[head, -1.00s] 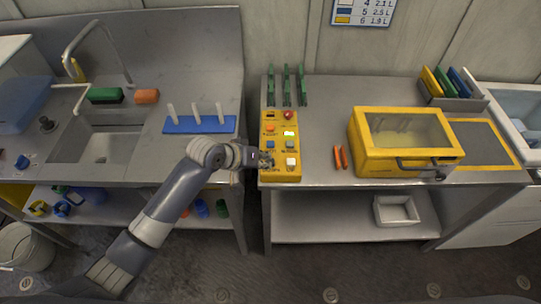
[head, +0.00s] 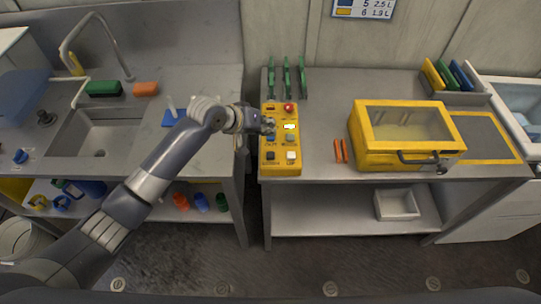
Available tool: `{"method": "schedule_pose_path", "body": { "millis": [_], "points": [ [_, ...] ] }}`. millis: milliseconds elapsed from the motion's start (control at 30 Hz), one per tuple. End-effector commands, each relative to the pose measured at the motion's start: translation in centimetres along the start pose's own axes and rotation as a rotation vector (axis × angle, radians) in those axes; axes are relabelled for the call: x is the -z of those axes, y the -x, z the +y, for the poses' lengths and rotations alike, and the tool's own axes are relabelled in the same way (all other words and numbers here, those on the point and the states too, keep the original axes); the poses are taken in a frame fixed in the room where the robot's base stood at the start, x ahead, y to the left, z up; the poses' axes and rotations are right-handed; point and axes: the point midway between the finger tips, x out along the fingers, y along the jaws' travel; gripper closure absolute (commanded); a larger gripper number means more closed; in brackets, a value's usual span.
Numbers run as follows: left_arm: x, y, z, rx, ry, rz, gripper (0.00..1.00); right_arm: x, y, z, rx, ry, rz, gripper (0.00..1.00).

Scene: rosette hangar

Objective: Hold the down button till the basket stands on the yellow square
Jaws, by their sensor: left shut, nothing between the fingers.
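A yellow control box (head: 281,168) with several coloured buttons lies at the left end of the right-hand bench. My left gripper (head: 269,126) is shut and empty, at the upper left part of the box, and covers some buttons there. Whether it touches one I cannot tell. A lit pale button (head: 290,126) shows just right of the fingertips. A dark button (head: 270,156) and a white button (head: 291,156) are at the bottom. The small labels are too blurred to read surely. A yellow-edged grey square (head: 481,130) is at the bench's right end. I see no clear basket. My right gripper is not in view.
A yellow case with a clear lid (head: 408,140) stands on the bench, with orange sticks (head: 341,151) left of it. Green upright pieces (head: 287,78) stand behind the control box. A white bin (head: 396,204) is on the lower shelf. A sink (head: 104,137) is at left.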

Motion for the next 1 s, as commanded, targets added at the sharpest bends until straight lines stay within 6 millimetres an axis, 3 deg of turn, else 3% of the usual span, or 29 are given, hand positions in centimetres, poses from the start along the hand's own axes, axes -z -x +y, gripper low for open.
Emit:
{"method": "schedule_pose_path", "body": {
  "millis": [467,700,1000],
  "points": [
    [-3.1,-4.2,-3.1,0.001,0.0,-0.001,1.0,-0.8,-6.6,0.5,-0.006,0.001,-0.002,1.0],
    [-3.9,-5.4,-3.9,0.001,0.0,-0.001,1.0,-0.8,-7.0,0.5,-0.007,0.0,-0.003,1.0],
    [-4.0,-5.4,-4.0,0.0,0.0,0.0,1.0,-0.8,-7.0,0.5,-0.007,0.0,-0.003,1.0]
  ]
}}
